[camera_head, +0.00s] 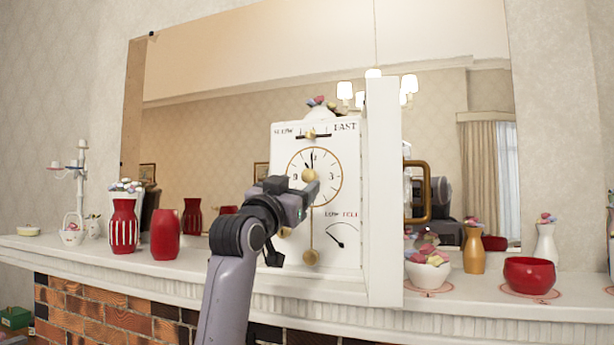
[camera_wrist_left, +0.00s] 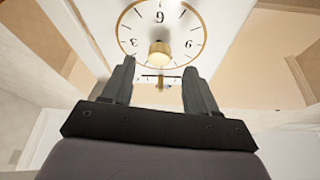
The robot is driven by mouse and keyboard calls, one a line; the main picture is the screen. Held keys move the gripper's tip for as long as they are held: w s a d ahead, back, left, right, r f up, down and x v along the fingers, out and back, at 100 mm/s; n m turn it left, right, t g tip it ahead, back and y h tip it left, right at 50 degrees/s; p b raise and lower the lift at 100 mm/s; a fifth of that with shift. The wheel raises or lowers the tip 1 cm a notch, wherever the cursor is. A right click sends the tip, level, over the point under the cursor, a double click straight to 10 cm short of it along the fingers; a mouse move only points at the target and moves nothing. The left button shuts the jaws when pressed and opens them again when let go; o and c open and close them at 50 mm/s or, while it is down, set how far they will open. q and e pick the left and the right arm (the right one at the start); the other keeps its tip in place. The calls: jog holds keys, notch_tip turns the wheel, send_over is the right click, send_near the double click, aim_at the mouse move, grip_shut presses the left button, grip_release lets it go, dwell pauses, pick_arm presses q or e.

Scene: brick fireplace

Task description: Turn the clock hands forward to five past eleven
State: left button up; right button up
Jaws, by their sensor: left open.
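The white clock (camera_head: 329,222) stands on the mantel with its door swung open toward me. Its round dial (camera_head: 327,188) has a gold rim, and a gold knob (camera_head: 309,174) covers the middle. Dark hands (camera_head: 311,158) show above the knob, close together, one near twelve and one just left of it. My left gripper (camera_head: 308,190) is in front of the dial, just below the knob. In the left wrist view its two fingers are apart and empty, with the knob (camera_wrist_left: 160,54) beyond the gap between the tips. The hands are not clear there. My right gripper is not seen.
The open white door (camera_head: 384,190) stands just right of the dial. Red vases (camera_head: 165,234) stand left; a flower bowl (camera_head: 428,270) and a red bowl (camera_head: 529,275) stand right. A mirror (camera_head: 220,150) is behind.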

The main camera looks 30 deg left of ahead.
aim_at(308, 177)
pick_arm(q)
jog(key=shift+p+x, duration=0.9)
jog(key=shift+x, duration=1.6)
jog(key=c, duration=1)
